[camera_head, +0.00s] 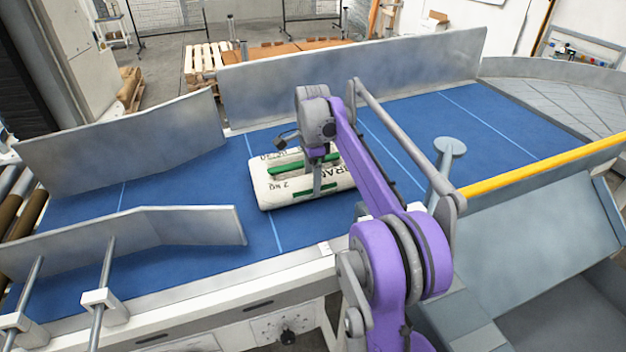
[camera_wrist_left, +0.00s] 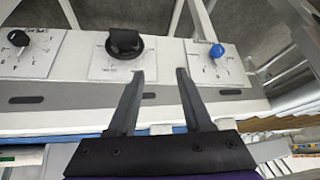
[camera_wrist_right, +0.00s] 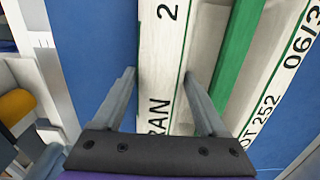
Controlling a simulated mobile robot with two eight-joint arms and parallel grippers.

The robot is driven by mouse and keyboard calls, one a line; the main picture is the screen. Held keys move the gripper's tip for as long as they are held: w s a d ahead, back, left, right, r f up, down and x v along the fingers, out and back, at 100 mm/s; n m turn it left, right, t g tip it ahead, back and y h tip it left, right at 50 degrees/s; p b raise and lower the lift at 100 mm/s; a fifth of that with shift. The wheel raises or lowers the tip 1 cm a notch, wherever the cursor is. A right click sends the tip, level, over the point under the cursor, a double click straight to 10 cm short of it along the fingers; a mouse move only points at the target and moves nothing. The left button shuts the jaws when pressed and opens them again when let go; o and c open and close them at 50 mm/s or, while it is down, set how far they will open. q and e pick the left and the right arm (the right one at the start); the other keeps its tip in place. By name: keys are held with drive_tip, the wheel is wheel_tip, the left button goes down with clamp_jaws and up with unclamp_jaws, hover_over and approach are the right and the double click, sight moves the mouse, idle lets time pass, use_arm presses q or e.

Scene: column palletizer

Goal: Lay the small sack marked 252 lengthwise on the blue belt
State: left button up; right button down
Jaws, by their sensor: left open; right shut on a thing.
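The small sack (camera_head: 275,194) is white with green bands and dark print. It is on or just above the blue belt (camera_head: 425,125), its long side running roughly along the belt; contact underneath is not clear. In the right wrist view the sack (camera_wrist_right: 268,62) shows "252" in its print. My right gripper (camera_head: 318,188) reaches down over the sack and is shut on it, its fingers on either side of one part (camera_wrist_right: 160,74). My left gripper (camera_wrist_left: 160,72) is open and empty, in front of a panel with knobs; it is not in the head view.
Grey guide walls (camera_head: 350,85) line the back of the belt, and a short one (camera_head: 185,228) stands at front left. A yellow rail (camera_head: 540,165) and a grey post (camera_head: 449,150) stand at right. Blue belt is free on both sides of the sack.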

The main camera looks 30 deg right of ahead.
drive_tip(key=shift+w+d+r, duration=0.1)
drive_tip(key=shift+w+d, duration=0.1)
drive_tip(key=shift+w, duration=1.1)
use_arm(q)
drive_tip(key=shift+w+r, duration=0.35)
drive_tip(key=shift+r, duration=0.1)
use_arm(e)
drive_tip(key=shift+w+d, duration=0.2)
drive_tip(key=shift+w, duration=1.3)
unclamp_jaws()
drive_tip(key=shift+s, duration=0.1)
